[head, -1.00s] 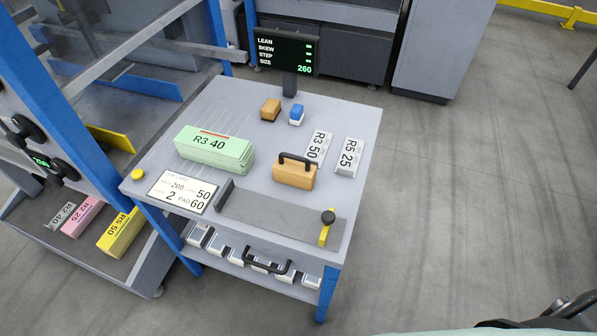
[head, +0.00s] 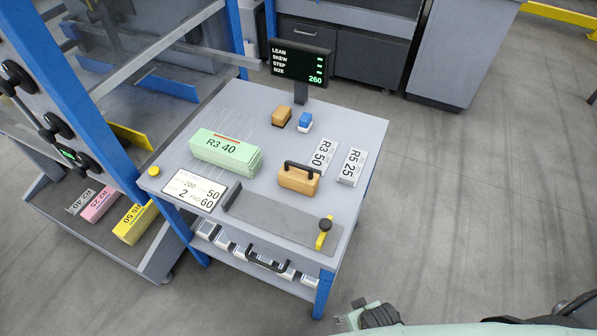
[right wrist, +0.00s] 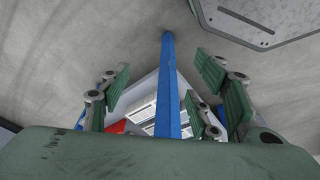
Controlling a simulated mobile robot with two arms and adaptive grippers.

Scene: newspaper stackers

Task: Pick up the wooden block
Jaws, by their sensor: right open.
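A wooden block with a black handle (head: 299,182) stands on the grey work table (head: 355,135), right of the green paper stack. A smaller wooden block with a dark base (head: 281,117) sits near the back of the table, beside a blue and white block (head: 305,121). My right gripper (right wrist: 165,92) is open and empty in the right wrist view, with a blue table leg (right wrist: 167,80) and the floor beyond its fingers. What seems to be part of my right arm shows at the bottom of the head view. My left gripper is not in view.
A green paper stack (head: 226,151) and white blocks (head: 351,166) lie on the table. A display (head: 302,64) stands at its back edge. A blue-framed rack (head: 90,130) is at left; floor to the right is clear.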

